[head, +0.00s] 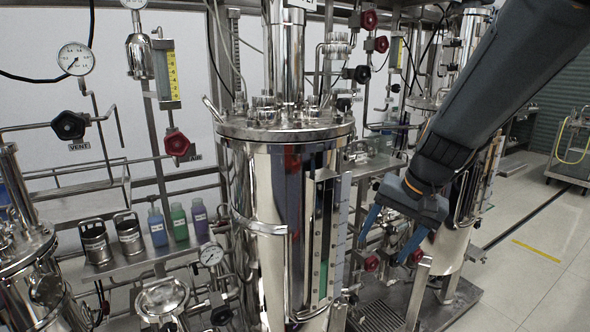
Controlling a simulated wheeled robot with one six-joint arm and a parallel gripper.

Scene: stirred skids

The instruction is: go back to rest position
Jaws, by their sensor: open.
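My gripper (392,241) hangs from my arm at the right of the head view. Its two blue fingers are apart and point down, with nothing seen between them. It is to the right of the large steel vessel (262,185) and appears in front of the pipework and valves behind. My arm comes in from the top right and hides part of the second vessel (451,243) behind it.
A steel shelf (130,262) at the left holds two metal canisters and blue, green and purple bottles (179,222). Red valve knobs (177,144), gauges (75,59) and pipes surround the vessels. Open floor (540,262) lies at the right, with a cart (575,150) farther back.

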